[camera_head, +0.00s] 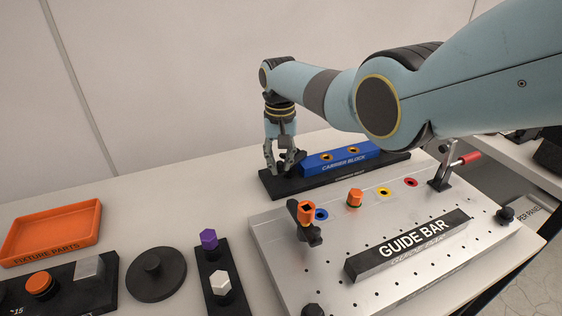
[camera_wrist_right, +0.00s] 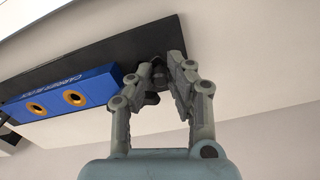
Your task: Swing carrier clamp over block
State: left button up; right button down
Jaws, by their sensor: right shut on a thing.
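The blue carrier block (camera_head: 338,160) lies on a black carrier base (camera_head: 290,187) at the back of the table. It also shows in the right wrist view (camera_wrist_right: 58,95), with two orange-ringed holes. My right gripper (camera_head: 285,166) points down at the left end of the base, just left of the block. In the right wrist view its fingers (camera_wrist_right: 163,72) are shut on a small dark part (camera_wrist_right: 155,80), apparently the carrier clamp. The fingers hide much of this part, so I cannot tell its swing angle. My left gripper is not in view.
A metal plate (camera_head: 290,262) in front carries the guide bar (camera_head: 408,246), an orange-topped clamp (camera_head: 305,217) and a red-handled toggle clamp (camera_head: 457,164). An orange tray (camera_head: 52,232) and a black disc (camera_head: 156,273) are on the left.

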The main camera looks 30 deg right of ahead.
dwell(0.3)
jog(key=c, duration=1.3)
grip_release()
jog(key=shift+o, duration=0.2)
notch_tip(320, 180, up, 12)
